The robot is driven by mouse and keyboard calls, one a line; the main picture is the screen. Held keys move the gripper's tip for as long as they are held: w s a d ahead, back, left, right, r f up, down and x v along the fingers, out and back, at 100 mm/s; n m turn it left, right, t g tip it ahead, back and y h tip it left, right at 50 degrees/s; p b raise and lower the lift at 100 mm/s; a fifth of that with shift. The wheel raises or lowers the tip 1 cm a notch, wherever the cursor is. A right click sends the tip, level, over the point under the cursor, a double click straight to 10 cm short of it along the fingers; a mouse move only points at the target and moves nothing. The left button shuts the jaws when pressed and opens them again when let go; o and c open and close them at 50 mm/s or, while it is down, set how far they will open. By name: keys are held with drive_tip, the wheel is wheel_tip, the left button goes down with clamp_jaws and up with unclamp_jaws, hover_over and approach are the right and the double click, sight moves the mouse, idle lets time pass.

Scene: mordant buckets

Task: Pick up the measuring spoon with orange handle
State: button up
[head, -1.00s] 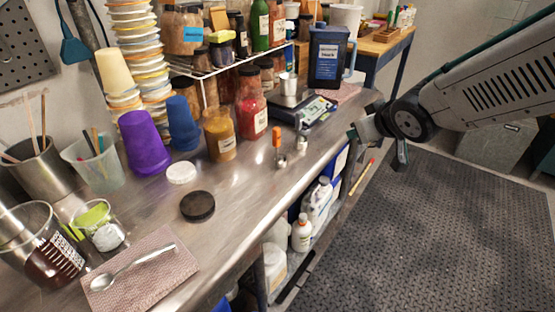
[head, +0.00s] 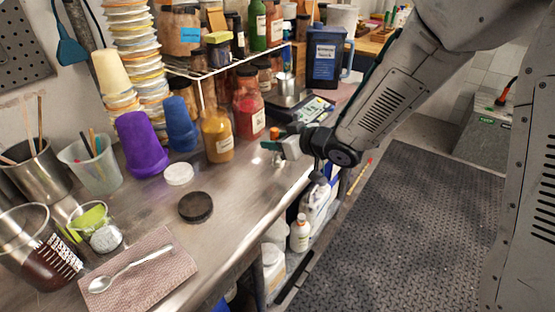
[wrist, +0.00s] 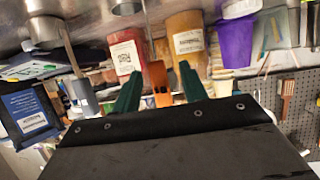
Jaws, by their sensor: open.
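The orange handle of the measuring spoon (head: 278,132) shows just behind my gripper in the head view, near the front edge of the metal counter. My gripper (head: 272,147) is beside it and hides most of its lower part. In the wrist view, which looks upside down, the orange handle (wrist: 158,88) shows between the two green fingers of my gripper (wrist: 158,80). The fingers are apart, one on each side of the handle in the picture. I cannot tell whether either touches it.
A red jar (head: 249,104) and a yellow jar (head: 217,136) stand close behind and left of my gripper. A scale (head: 308,107) and a dark blue jug (head: 326,56) are farther back. A black lid (head: 195,207) lies nearer; counter between is clear.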

drive_tip(key=shift+w+a+f, duration=0.2)
drive_tip(key=shift+w+a, duration=0.1)
drive_tip(key=shift+a, duration=0.1)
clamp_jaws()
drive_tip(key=shift+r, duration=0.1)
